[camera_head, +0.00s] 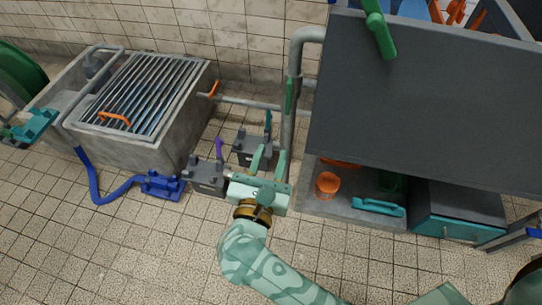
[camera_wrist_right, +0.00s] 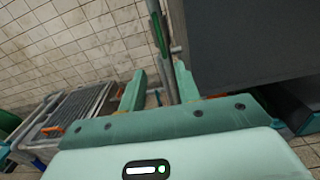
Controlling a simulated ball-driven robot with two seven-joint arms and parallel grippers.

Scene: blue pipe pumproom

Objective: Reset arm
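My right arm comes up from the bottom of the head view, mint green with a brass-coloured wrist ring. Its gripper (camera_head: 269,160) points away from me, above the floor near the grey pump blocks and left of the workbench. The same gripper (camera_wrist_right: 159,88) shows in the right wrist view with its two fingers wide apart and nothing between them. It is open and empty. A grey pipe with a green handle shows beyond the fingers. My left gripper is not in view.
A dark grey bench top (camera_head: 425,110) stands close on the right, with an orange cup (camera_head: 327,185) on its lower shelf. Grey pump blocks (camera_head: 207,177) and a vertical pipe (camera_head: 293,75) are near the gripper. A grated concrete basin (camera_head: 190,115) stands left. Tiled floor is clear in front.

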